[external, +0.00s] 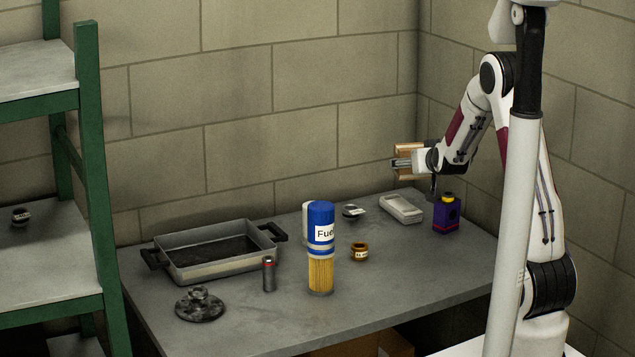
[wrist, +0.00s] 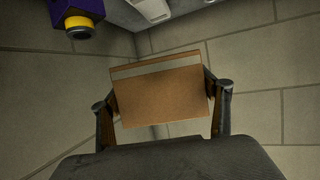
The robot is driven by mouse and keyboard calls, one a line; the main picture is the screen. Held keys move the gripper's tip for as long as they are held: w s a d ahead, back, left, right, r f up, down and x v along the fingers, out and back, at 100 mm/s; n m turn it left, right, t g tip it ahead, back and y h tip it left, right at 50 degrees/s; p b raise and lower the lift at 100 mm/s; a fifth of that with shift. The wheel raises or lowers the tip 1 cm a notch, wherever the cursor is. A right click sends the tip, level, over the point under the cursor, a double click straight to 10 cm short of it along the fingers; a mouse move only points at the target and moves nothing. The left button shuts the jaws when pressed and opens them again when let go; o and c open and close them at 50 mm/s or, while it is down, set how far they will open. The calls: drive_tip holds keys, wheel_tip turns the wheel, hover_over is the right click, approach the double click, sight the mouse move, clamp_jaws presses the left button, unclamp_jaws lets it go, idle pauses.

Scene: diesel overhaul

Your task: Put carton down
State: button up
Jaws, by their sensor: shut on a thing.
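My gripper (external: 402,163) is shut on a small brown carton (external: 408,147) and holds it in the air above the back right of the table. In the wrist view the carton (wrist: 165,97) sits between the two fingers of my gripper (wrist: 165,105), with its broad brown face toward the camera and a paler strip near its top edge. The grey table (external: 240,320) is below, apart from the carton. Part of the carton is hidden by the gripper in the external view.
On the table are a metal tray (external: 215,265), a blue-and-yellow fuel filter (external: 321,250), a purple bottle (external: 446,215), a white dish (external: 401,209), a small amber jar (external: 359,252), a grey cylinder (external: 268,275) and a dark round part (external: 200,305). A green shelf (external: 88,150) stands left.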

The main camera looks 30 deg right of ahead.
drive_tip(key=shift+s+a+f+n+y, duration=0.25)
drive_tip(key=shift+a+f+n+y, duration=0.15)
drive_tip(key=shift+a, duration=0.15)
drive_tip(key=s+a+f+n+y, duration=0.2)
drive_tip(key=s+a+f+y, duration=0.1)
drive_tip(key=a+f, duration=0.1)
drive_tip(key=shift+s+a+n+t, duration=0.25)
drive_tip(key=shift+s+n+t, duration=0.05)
drive_tip(key=shift+n, duration=0.1)
drive_tip(key=shift+f, duration=0.1)
hover_over(404, 241)
drive_tip(key=shift+f, duration=2.9)
drive_tip(key=shift+f, duration=2.05)
drive_tip(key=shift+f, duration=0.15)
drive_tip(key=o, duration=1.3)
